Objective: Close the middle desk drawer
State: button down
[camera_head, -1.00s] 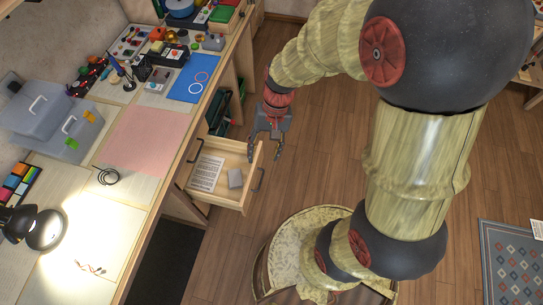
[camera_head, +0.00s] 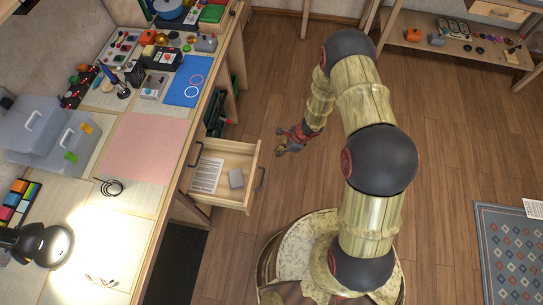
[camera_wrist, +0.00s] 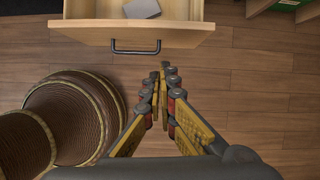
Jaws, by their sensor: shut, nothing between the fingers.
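A light wooden desk drawer (camera_head: 245,202) is pulled out from the desk, with a printed sheet (camera_head: 206,175) and a small grey block (camera_head: 236,178) inside. Its front has a dark bar handle (camera_wrist: 136,48), seen in the wrist view. Which of the desk's drawers it is, I cannot tell for certain. My gripper (camera_head: 279,147) is beyond the drawer's front on the open floor side, apart from it. In the wrist view my gripper (camera_wrist: 165,68) is shut and empty, its fingertips just short of the drawer front and right of the handle.
The desk top (camera_head: 148,205) holds grey boxes (camera_head: 50,130), a lamp (camera_head: 40,243), a pink mat (camera_head: 144,148) and tools. My round base stands just right of the drawer. Wooden floor (camera_head: 450,150) is free to the right. A shelf (camera_head: 468,45) stands at the back right.

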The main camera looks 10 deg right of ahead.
jog(key=w+a+f+m+b, duration=0.1)
jog(key=w+a+f+b, duration=0.2)
jog(key=a+f, duration=0.3)
jog(key=shift+a+f, duration=0.25)
jog(key=shift+f, duration=1.5)
jog(key=shift+a, duration=0.15)
